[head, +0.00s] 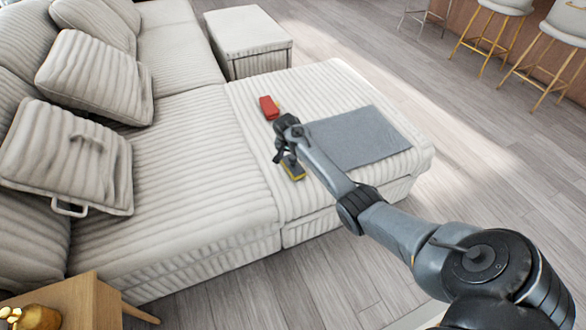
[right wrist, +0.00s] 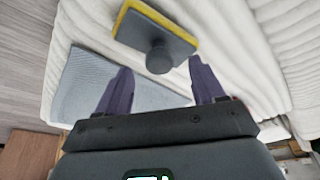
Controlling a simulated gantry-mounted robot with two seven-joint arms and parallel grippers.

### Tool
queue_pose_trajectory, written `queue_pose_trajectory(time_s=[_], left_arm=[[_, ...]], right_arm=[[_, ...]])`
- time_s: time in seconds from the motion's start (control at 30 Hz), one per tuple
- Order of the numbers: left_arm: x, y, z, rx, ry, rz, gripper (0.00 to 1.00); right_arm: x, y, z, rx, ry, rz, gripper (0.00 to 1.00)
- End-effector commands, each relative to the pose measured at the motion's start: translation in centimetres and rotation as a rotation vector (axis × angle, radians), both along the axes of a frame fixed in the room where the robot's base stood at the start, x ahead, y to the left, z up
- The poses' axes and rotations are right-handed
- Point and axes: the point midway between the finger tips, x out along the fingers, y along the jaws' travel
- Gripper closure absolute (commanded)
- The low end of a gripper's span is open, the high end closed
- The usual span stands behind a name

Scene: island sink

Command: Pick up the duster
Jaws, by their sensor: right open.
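The duster (right wrist: 140,30) is a flat grey block with a yellow edge and a round dark knob. It lies on the ribbed cream sofa seat; in the head view its yellow edge (head: 294,173) shows just below my right gripper (head: 284,153), which partly hides it. In the right wrist view, my right gripper (right wrist: 160,68) is open, its two fingers apart. The knob appears in the gap near the fingertips; I see no contact and cannot tell the exact height between them. My left gripper is not in view.
A grey cloth (head: 365,140) lies flat on the seat to the right of the duster. A red block (head: 269,107) lies beyond my gripper. Cushions (head: 95,78) rest on the left; an ottoman (head: 248,35) stands behind. The seat left of the duster is clear.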

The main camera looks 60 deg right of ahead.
Motion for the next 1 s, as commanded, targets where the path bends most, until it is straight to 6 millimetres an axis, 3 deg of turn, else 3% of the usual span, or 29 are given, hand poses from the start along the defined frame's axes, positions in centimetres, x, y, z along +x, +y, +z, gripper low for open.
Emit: queue_pose_trajectory(time_s=[0.5,0.87,1.0], left_arm=[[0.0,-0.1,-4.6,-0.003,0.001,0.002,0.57],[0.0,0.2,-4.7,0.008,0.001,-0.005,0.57],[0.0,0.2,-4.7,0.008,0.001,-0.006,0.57]], right_arm=[[0.3,-1.8,-4.5,-0.001,-0.001,-0.001,0.31],[0.3,-2.0,-4.8,-0.001,0.000,0.000,0.31],[0.3,-2.0,-4.8,-0.001,0.000,0.000,0.50]])
